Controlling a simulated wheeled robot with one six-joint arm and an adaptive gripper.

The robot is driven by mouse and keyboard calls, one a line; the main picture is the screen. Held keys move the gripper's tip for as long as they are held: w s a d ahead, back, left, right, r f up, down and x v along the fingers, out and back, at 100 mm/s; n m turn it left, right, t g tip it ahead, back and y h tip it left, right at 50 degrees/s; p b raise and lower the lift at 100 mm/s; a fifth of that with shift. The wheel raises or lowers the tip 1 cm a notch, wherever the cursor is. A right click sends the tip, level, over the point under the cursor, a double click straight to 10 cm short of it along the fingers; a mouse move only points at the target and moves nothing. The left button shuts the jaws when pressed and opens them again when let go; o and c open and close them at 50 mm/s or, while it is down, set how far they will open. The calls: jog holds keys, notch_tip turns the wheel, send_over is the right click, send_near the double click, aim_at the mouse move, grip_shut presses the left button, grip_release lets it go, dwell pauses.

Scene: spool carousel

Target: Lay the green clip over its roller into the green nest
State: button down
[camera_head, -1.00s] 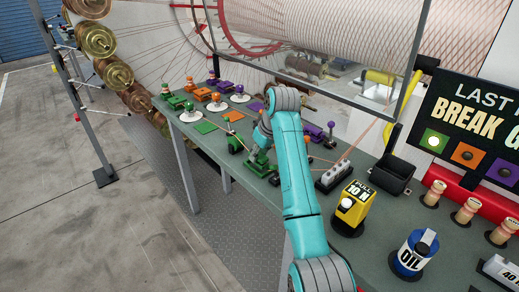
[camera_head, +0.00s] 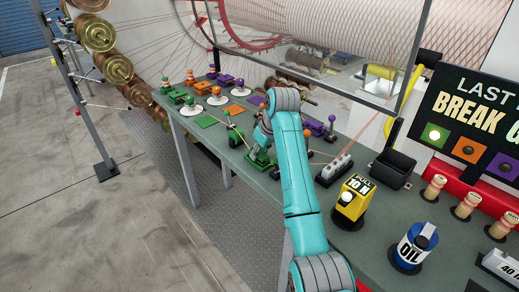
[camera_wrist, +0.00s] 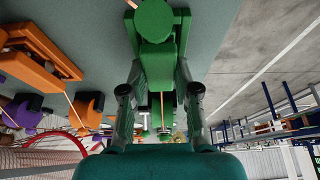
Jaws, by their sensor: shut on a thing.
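My gripper (camera_wrist: 158,92) is shut on the green clip (camera_wrist: 156,60), whose rounded green end sits between the two fingers in the wrist view. In the head view my arm hides most of the clip. Green parts (camera_head: 257,159) show just under the gripper, low over the bench; I cannot tell there which belong to the clip and which to its stand. A green roller post (camera_head: 234,138) stands just left of the gripper. A flat green square (camera_head: 206,121), perhaps the green nest, lies farther left. A thin cord (camera_wrist: 162,108) shows below the clip.
Orange and purple clips and posts stand near the gripper; an orange one (camera_wrist: 40,50) shows left in the wrist view. A glass panel stands behind.

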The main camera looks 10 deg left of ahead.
jog(key=c, duration=0.8)
grip_release()
jog(key=shift+o, duration=0.2)
jog(key=shift+f, duration=0.1)
jog(key=v, duration=0.7)
jog(key=shift+r, duration=0.25)
jog(key=shift+s, duration=0.15)
